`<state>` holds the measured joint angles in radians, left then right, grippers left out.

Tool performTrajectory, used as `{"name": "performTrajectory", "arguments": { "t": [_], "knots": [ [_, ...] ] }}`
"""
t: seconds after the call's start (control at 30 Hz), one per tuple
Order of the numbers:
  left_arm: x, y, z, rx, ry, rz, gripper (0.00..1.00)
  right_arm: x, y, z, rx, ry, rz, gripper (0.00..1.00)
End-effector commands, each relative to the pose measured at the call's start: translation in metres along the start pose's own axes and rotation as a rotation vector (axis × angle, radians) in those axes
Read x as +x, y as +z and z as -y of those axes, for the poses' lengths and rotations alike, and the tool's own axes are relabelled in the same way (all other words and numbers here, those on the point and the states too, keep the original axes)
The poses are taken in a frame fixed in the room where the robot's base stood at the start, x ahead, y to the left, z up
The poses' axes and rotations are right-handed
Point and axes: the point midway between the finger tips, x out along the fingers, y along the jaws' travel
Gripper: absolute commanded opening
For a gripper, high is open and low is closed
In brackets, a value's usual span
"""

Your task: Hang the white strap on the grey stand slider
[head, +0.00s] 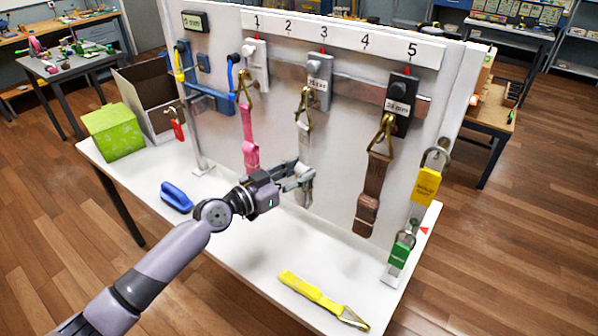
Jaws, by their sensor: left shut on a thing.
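The grey stand slider (319,69) is on the wall rail under number 3 and bears a small label. The white strap (304,143), greyish in this light, is upright just below it, with its metal ring (306,101) at the slider's lower edge. I cannot tell whether the ring sits on the slider's hook. My left gripper (305,178) is shut on the strap's lower part, in front of the panel, and hides some of it. My right gripper is not in view.
A pink strap (249,135) hangs left under a white slider, a brown strap (373,190) right under a black one. A yellow strap (312,290) and a blue object (176,196) lie on the white table (240,262). Padlocks hang at the panel's right edge.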

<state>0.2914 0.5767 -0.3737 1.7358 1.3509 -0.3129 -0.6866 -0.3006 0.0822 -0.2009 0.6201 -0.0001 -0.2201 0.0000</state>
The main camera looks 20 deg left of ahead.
Motion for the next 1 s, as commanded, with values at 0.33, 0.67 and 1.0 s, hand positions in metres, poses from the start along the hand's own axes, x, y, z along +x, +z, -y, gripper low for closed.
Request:
{"name": "performTrajectory", "arguments": {
  "t": [0.33,0.67,1.0],
  "knots": [
    [-0.0001,-0.0008,0.0002,0.001,-0.001,-0.002,0.34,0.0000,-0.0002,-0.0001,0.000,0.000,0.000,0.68],
    [-0.0001,-0.0002,0.0001,0.000,0.000,-0.001,0.52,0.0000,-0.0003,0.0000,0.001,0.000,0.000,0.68],
    [-0.0070,0.0017,0.0002,0.000,-0.001,0.002,0.52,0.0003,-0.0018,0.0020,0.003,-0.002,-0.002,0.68]
  ]
}}
